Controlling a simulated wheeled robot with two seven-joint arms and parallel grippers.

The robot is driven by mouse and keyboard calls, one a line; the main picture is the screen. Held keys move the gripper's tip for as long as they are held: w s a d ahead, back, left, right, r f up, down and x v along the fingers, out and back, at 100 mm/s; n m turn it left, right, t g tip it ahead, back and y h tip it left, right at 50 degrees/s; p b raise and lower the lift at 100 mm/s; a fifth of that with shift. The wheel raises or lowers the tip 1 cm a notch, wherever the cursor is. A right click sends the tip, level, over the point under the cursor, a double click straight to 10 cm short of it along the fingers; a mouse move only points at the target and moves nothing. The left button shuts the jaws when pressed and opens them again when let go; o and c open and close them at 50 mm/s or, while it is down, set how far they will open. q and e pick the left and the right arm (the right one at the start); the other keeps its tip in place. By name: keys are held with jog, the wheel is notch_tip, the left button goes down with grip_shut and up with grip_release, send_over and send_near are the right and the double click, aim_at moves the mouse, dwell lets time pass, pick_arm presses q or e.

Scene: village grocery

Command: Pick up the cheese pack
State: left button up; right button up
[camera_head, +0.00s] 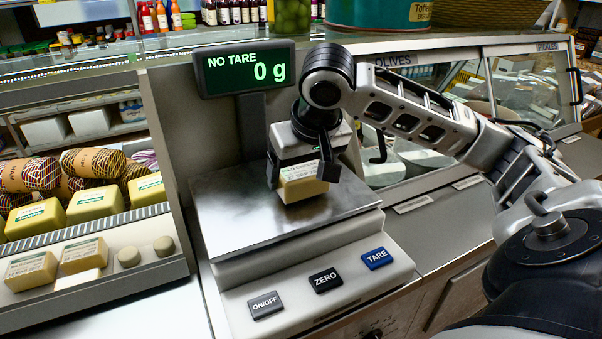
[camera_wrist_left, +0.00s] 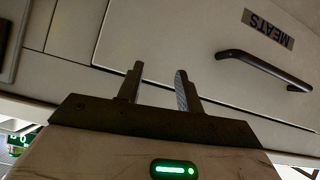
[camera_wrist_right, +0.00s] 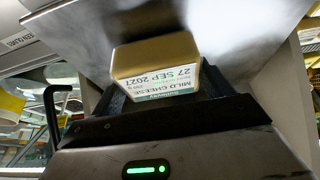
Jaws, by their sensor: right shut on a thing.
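The cheese pack (camera_head: 304,187) is a yellow block with a white label. It is between the fingers of my right gripper (camera_head: 301,177), which is shut on it. The pack is over the steel plate of the scale (camera_head: 232,215); whether it touches the plate I cannot tell. The scale display (camera_head: 245,68) reads "NO TARE" and 0 g. In the right wrist view the cheese pack (camera_wrist_right: 155,62) shows a label reading "MILD CHEESE" and "27 SEP 2027". My left gripper (camera_wrist_left: 158,72) is open and empty in the left wrist view, in front of a drawer marked "MEATS".
A chilled shelf (camera_head: 100,227) at the left holds several yellow packs, sausages and small round cheeses. Scale buttons, including TARE (camera_head: 376,258), face the front. A glass olives case (camera_head: 400,160) is behind my right arm. Jars and bottles stand at the back.

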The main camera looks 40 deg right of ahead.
notch_tip(320, 180, up, 3)
jog(key=shift+f+p, duration=0.1)
jog(key=shift+p, duration=0.25)
pick_arm(q)
jog(key=shift+r, duration=0.1)
pick_arm(e)
jog(key=s+a+r, duration=0.6)
jog(key=s+r, duration=0.3)
jog(key=s, duration=0.3)
jog(key=shift+s+a, duration=0.15)
jog(key=shift+a, duration=0.1)
pick_arm(q)
jog(key=shift+s, duration=0.1)
pick_arm(e)
jog(key=shift+r, duration=0.1)
